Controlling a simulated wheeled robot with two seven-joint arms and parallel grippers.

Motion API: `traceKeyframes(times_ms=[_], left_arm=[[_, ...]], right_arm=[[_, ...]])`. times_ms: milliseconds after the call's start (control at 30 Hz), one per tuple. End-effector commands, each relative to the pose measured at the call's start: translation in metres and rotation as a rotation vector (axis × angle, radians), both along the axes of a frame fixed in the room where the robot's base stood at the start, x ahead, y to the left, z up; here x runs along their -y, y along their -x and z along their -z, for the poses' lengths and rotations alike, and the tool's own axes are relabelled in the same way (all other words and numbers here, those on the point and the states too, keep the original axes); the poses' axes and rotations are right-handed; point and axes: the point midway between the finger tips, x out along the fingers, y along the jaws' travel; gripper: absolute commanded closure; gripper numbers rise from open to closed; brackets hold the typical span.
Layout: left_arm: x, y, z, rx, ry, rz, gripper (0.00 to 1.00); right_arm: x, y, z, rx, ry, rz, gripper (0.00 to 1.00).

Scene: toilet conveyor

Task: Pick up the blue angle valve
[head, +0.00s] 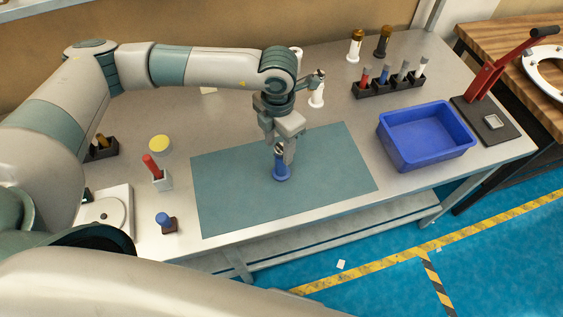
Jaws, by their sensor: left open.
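The blue angle valve (282,174) stands upright on the teal mat (230,200), near the mat's middle. My left gripper (279,155) points straight down over it. Its fingers are open and reach down around the top of the valve. The fingers partly hide the valve's upper part, and I cannot tell whether they touch it. My right gripper is not in view.
A blue bin (428,136) stands right of the mat. A black rack (390,84) with several tools and bottles are behind. A red-handled press (487,115) is at the right end. A red-handled tool (151,166) and yellow-lidded jar (160,144) stand left of the mat.

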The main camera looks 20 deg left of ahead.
Motion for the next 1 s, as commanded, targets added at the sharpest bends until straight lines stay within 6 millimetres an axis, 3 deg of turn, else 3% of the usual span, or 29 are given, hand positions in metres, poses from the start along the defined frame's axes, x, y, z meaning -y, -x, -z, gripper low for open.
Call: traceKeyframes(times_ms=[200,433,933,1000], left_arm=[[0.007,0.000,0.016,-0.003,-0.002,0.000,0.52],[0.007,-0.001,0.040,0.000,-0.001,0.000,0.52],[0.007,-0.001,0.043,0.000,-0.001,0.000,0.52],[0.007,-0.001,0.043,0.000,-0.001,0.000,0.66]], right_arm=[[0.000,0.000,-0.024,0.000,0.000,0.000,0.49],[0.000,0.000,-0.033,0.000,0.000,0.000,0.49],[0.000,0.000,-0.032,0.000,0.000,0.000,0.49],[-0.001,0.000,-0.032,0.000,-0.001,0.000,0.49]])
